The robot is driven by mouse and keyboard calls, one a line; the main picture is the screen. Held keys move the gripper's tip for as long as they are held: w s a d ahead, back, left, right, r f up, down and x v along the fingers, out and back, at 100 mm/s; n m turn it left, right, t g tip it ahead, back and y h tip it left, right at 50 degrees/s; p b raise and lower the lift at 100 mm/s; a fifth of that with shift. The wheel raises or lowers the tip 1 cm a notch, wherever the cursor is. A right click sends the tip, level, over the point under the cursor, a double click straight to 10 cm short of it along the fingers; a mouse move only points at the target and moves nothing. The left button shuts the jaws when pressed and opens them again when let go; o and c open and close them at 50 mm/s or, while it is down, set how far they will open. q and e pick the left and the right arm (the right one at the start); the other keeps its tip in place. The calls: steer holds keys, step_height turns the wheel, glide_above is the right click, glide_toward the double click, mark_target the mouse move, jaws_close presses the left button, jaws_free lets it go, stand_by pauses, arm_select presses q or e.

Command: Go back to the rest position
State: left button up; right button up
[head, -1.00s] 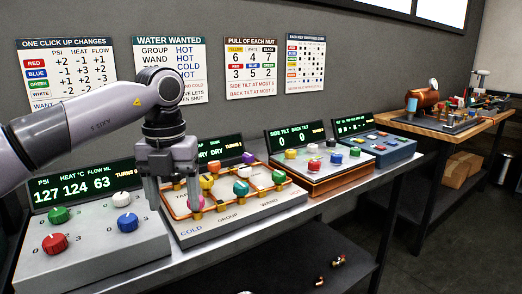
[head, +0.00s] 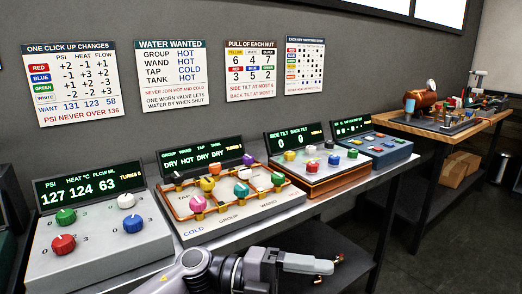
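My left gripper (head: 310,264) is low in the head view, in front of the bench edge and apart from the panels. Its arm comes in from the bottom edge, and the gripper points right. It is seen side-on, so I cannot tell whether its fingers are open or shut. No held object shows. My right gripper is out of the picture.
A dial panel (head: 90,258), a valve panel (head: 195,232), a tilt panel (head: 318,178) and a blue panel (head: 385,153) stand on the steel bench (head: 345,193). Charts hang on the wall. A wooden table (head: 440,127) holds a copper boiler (head: 422,101). Floor is clear at right.

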arm_select(q)
steer(key=w+a+f+n+t+y+p, duration=0.1)
steer(key=w+a+f+n+t+y, duration=0.15)
steer(key=a+f+n+t, duration=0.65)
steer(key=w+a+f+n+t+y+p, duration=0.1)
steer(key=a+n+t+y, duration=0.3)
steer(key=n+t, duration=1)
steer(key=s+a+f+n+g+y, duration=0.8)
steer(key=s+a+f, duration=0.7)
steer(key=f, duration=0.3)
steer(key=shift+s+n+y+p, duration=0.45)
steer(key=shift+s+n+y, duration=0.2)
steer(key=shift+n, duration=0.35)
steer(key=shift+f, duration=0.1)
